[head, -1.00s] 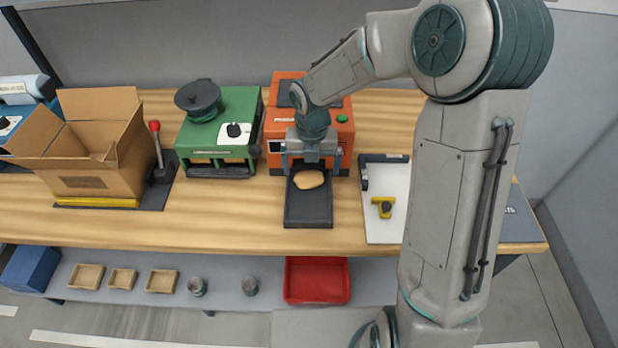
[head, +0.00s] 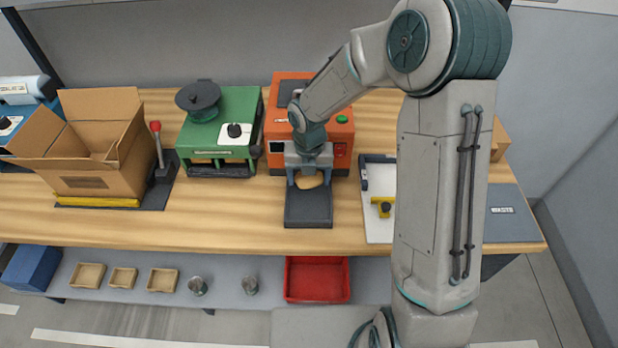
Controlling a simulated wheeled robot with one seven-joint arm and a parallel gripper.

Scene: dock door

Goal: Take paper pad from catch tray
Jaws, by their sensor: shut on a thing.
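The paper pad (head: 309,182) is a small tan, rounded piece at the back of the dark catch tray (head: 309,215), in front of the orange machine (head: 340,150). My gripper (head: 309,178) points down over the tray and is shut on the pad, with one finger at each side of it. The gripper body hides the pad's back part. I cannot tell whether the pad still touches the tray.
A green machine (head: 220,130) and an open cardboard box (head: 95,150) stand to the left. A white board (head: 376,225) with a yellow tool (head: 383,206) lies to the right. A grey mat (head: 515,220) is at the far right. A red bin (head: 316,279) is below the front edge.

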